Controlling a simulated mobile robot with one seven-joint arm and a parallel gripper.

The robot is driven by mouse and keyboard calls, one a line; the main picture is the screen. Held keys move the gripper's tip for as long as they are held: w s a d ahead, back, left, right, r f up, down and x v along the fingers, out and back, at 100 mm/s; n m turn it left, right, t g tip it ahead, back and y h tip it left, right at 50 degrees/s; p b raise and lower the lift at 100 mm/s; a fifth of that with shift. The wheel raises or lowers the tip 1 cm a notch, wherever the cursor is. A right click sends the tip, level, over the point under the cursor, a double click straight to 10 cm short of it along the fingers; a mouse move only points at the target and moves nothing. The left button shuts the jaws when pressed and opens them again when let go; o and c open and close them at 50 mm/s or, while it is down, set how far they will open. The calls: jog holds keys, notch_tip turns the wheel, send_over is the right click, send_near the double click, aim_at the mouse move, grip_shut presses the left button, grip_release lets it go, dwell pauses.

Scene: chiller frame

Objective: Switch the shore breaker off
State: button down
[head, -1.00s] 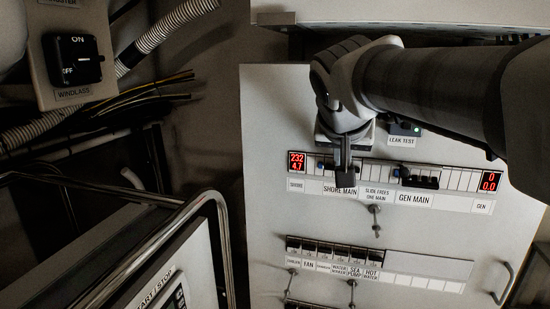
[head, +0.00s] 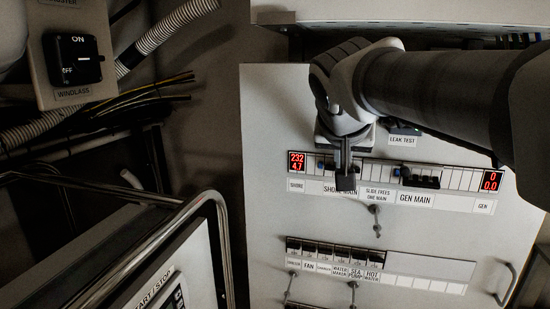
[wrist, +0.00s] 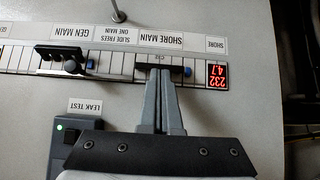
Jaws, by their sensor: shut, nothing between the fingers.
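The shore main breaker (wrist: 176,73) is a dark bar beside a blue button (wrist: 188,71), in the breaker row above the SHORE MAIN label (head: 331,189). My gripper (head: 345,183) is over this breaker and covers part of the label in the head view. In the wrist view my gripper (wrist: 160,74) is shut, with its fingertips at the dark bar and partly hiding it. Nothing shows between the fingers. Whether they touch the bar, and its exact position, I cannot tell. The shore display (head: 297,162) is lit red, 232 over 4.7.
The gen main breaker (head: 420,181) has a black handle to the right; its display (head: 491,181) reads 0 and 0.0. The leak test box (wrist: 70,138) is close to my gripper. A lower breaker row (head: 335,250), a metal rail (head: 190,205) and the windlass switch (head: 79,59) surround.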

jog(key=shift+f+t+b, duration=0.15)
jog(key=shift+t+b, duration=0.15)
jog(key=shift+b, duration=0.4)
dwell(0.6)
jog(key=shift+w, duration=0.1)
jog(key=shift+w+d+r+p, duration=0.2)
jog(key=shift+w+r+p, duration=0.05)
jog(key=shift+r+p, duration=0.05)
dwell(0.3)
jog(key=shift+r, duration=0.15)
